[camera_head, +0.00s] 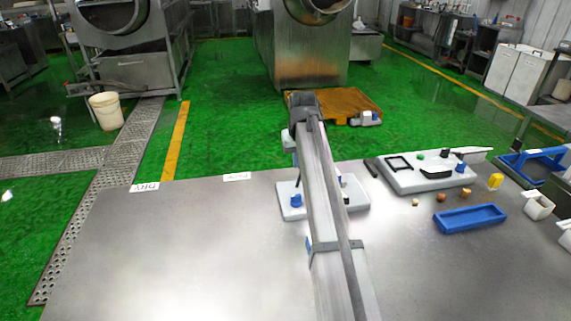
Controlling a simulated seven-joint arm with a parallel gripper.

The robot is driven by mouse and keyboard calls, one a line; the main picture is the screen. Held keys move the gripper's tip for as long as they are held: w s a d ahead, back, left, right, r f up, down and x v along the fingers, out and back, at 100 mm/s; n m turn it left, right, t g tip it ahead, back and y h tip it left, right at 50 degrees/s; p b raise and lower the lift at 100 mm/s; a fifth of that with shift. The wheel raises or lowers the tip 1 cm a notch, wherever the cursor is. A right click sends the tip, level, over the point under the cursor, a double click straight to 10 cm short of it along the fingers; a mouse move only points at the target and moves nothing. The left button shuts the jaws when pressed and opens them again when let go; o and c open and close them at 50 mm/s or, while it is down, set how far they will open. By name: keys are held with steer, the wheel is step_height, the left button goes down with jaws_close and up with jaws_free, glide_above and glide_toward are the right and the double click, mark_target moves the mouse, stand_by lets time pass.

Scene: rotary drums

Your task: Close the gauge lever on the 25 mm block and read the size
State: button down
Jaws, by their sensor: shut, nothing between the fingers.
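A light grey plate (356,198) lies on the steel table, largely covered by my arm. A blue knob-like part (296,200) stands on its left side, and small blue and dark parts show at the right of the arm. I cannot tell which part is the gauge lever. Several small brass-coloured pieces (440,197) lie on the table to the right; I cannot make out their sizes or which is the 25 mm block. My arm reaches forward over the plate, and its gripper is hidden behind the arm. No gauge reading is legible.
A second grey plate (400,184) at the right carries black and green parts. A blue tray (470,218), a yellow piece (496,181), white bins (538,206) and a blue frame (535,160) are nearby. The table's left half (180,250) is clear except for labels (144,187) at its far edge.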

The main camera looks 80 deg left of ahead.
steer(key=shift+s, duration=0.2)
steer(key=shift+s, duration=0.75)
steer(key=shift+r, duration=0.1)
step_height(320, 180, up, 7)
stand_by(0.7)
stand_by(0.4)
